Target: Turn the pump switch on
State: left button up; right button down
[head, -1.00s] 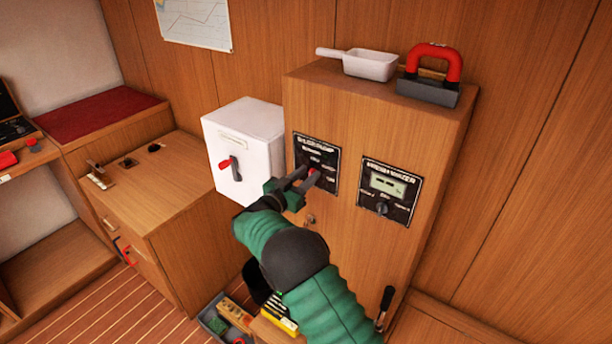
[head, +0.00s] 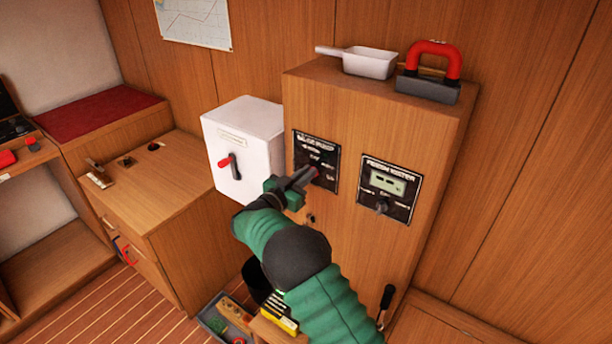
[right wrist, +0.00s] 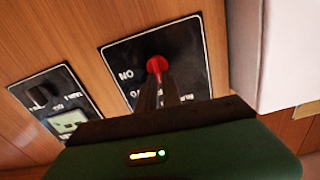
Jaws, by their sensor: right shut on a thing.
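The bilge pump panel (head: 327,149) is a black plate on the front of the wooden cabinet (head: 370,115). Its switch has a red knob (right wrist: 157,65), which shows between the fingertips in the right wrist view. My right gripper (head: 312,174) reaches up to the panel and is shut on this red switch knob. The fingers hide the lower part of the panel, and I cannot tell the knob's exact setting. The panel also shows in the right wrist view (right wrist: 190,50). My left gripper is not in view.
A second black panel with a small display (head: 389,190) sits to the right. A white box with a red-handled switch (head: 243,140) is at the left. A white scoop (head: 369,64) and a red-handled tool (head: 428,90) lie on the cabinet top.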

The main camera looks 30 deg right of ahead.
jog(key=m+b, duration=0.4)
jog(key=m, duration=0.1)
jog(key=s+f+m+b, duration=0.1)
jog(key=m+b, duration=0.3)
jog(key=b, duration=0.1)
jog(key=f+m+b, duration=0.1)
jog(key=m+b, duration=0.4)
jog(key=shift+s+d+m, duration=0.2)
jog(key=shift+d+m, duration=0.1)
jog(key=shift+f+m+b, duration=0.1)
jog(key=shift+m+b, duration=1.1)
jog(key=shift+b, duration=0.1)
jog(key=c, duration=1.5)
grip_release()
